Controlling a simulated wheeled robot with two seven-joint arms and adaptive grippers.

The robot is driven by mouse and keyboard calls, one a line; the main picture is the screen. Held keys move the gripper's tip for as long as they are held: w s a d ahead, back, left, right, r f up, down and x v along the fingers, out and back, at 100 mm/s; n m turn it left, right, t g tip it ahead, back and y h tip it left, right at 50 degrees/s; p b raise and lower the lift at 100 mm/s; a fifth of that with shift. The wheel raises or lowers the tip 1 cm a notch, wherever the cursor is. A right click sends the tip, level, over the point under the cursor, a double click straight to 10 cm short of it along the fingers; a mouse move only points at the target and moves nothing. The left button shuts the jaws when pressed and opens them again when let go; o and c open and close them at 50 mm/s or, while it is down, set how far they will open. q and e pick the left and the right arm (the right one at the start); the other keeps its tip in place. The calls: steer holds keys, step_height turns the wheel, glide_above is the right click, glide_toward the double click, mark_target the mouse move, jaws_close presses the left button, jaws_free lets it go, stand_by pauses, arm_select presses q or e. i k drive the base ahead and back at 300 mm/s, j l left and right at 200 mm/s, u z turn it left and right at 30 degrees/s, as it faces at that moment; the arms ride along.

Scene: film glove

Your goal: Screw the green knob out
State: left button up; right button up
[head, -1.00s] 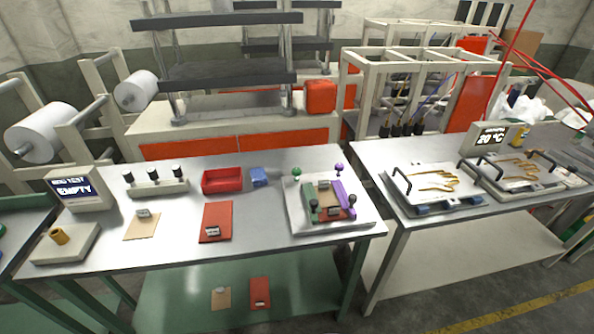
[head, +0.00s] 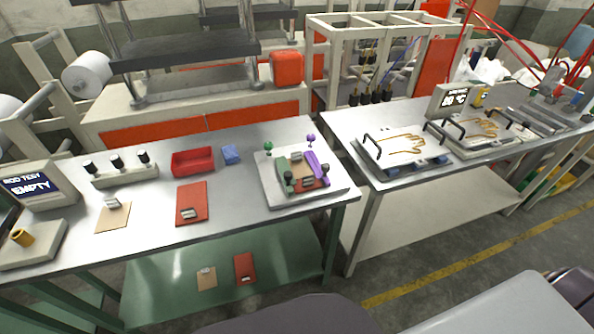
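A small green knob (head: 268,146) stands upright at the back left of a white fixture plate (head: 264,179) on the left metal table. A green bar (head: 282,174) lies along the left side of the fixture, with a dark knob at its front end. A purple knob (head: 310,139) stands at the back right, above a purple bar (head: 317,167). A red-brown block with small metal parts lies between the bars. Neither of my grippers shows in the head view, and nothing touches the green knob.
On the same table are a red bin (head: 193,162), a blue block (head: 230,154), a red clipboard (head: 191,204), a tan clipboard (head: 112,215) and a display reading EMPTY (head: 37,186). The right table (head: 350,125) holds glove-shaped forms on plates. A gap separates the tables.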

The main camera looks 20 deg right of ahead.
mark_target(269, 146)
steer(key=i+l, duration=0.1)
steer(key=l, duration=0.3)
steer(key=i+l, duration=0.1)
steer(key=l, duration=0.3)
steer(key=i+l, duration=0.1)
steer(key=l, duration=0.3)
